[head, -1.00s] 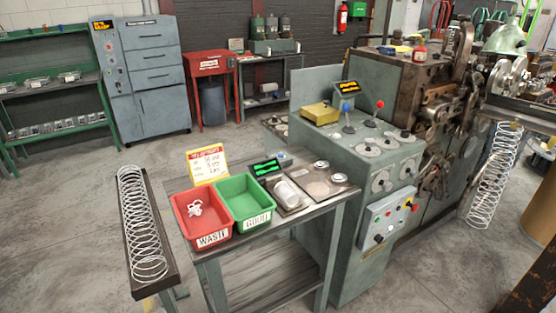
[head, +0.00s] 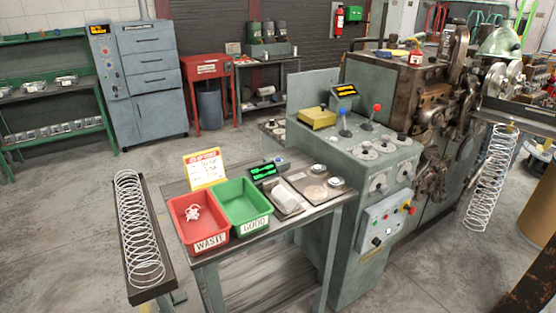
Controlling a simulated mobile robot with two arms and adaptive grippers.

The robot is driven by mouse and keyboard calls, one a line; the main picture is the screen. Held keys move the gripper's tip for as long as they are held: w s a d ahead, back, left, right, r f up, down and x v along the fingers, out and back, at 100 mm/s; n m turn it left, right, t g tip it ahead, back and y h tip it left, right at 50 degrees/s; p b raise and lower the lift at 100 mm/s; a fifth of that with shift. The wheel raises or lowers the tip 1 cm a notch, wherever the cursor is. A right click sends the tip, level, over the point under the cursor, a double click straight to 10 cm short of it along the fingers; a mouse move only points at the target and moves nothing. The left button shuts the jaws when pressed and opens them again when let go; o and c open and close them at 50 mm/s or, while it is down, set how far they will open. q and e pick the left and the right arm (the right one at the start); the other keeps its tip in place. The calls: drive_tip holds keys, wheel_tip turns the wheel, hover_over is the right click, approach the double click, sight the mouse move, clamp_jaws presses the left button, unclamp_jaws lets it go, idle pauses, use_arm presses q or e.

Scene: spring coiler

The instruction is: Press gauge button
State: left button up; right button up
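The gauge (head: 263,171) is a small dark unit with a lit green display. It sits at the back of the small grey bench, behind the green bin. A small grey-blue round part (head: 280,161) shows at its right end; I cannot tell whether it is the button. A grey plate with a pale cylindrical piece (head: 285,197) lies just in front of the gauge. Neither of my grippers is in view.
The bench (head: 290,240) also holds a red WASTE bin (head: 184,236) with white scrap, a green GOOD bin (head: 236,186) and a yellow-white sign (head: 205,168). A spring trough (head: 165,283) stands left. The coiler cabinet (head: 345,230) stands close at right. Floor at left is open.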

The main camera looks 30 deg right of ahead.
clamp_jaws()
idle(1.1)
